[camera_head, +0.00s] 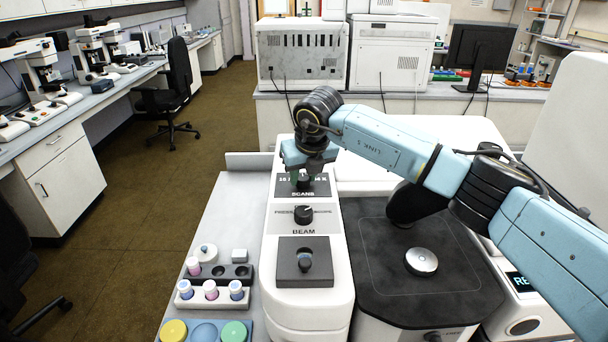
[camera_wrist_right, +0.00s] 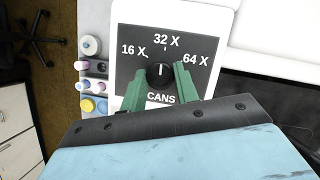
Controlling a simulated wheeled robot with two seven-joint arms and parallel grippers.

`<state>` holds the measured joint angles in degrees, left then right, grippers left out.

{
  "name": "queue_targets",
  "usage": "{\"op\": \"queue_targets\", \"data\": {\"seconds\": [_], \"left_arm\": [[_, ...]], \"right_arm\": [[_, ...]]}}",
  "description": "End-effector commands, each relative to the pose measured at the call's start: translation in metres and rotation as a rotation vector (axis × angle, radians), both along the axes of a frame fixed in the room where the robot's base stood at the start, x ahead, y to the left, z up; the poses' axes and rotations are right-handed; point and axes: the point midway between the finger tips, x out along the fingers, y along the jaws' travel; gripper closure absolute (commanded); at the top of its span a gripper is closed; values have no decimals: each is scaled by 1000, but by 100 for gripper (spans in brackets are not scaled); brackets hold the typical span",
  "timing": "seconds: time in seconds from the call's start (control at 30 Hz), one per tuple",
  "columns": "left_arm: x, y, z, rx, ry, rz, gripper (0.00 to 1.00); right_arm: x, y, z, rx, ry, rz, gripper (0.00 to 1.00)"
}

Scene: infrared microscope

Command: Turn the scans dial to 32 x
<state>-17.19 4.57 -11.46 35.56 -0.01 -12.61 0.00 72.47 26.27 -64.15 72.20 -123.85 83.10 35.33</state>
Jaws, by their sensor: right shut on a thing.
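The black scans dial (camera_wrist_right: 159,77) sits on a dark panel (camera_wrist_right: 206,72) marked 16 X, 32 X and 64 X. Its white pointer line points up, toward the 32 X mark. In the head view the scans panel (camera_head: 322,187) is partly hidden by my right gripper (camera_head: 304,180). In the right wrist view, the green fingers of my right gripper (camera_wrist_right: 160,83) are closed on the dial from both sides. My left gripper is in neither view.
The beam dial (camera_head: 303,214) and another knob (camera_head: 305,262) are nearer on the same white console. A rack of small vials (camera_head: 214,305) and coloured discs stand to the left. A dark stage (camera_head: 385,290) with a round metal piece (camera_head: 421,261) is at right.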

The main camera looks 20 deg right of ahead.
Motion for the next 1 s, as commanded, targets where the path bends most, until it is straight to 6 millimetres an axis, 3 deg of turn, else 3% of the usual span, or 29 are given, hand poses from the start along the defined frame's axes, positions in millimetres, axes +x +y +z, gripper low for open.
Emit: {"op": "queue_targets", "data": {"seconds": [0.57, 0.6, 0.73, 1.0], "left_arm": [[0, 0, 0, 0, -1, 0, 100], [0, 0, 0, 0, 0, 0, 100], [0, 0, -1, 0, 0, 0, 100], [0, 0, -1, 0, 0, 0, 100]], "right_arm": [[0, 0, 1, 0, 0, -29, 92], [0, 0, 1, 0, 0, -29, 65], [0, 0, 1, 0, 0, -29, 48], [0, 0, 1, 0, 0, -29, 48]]}}
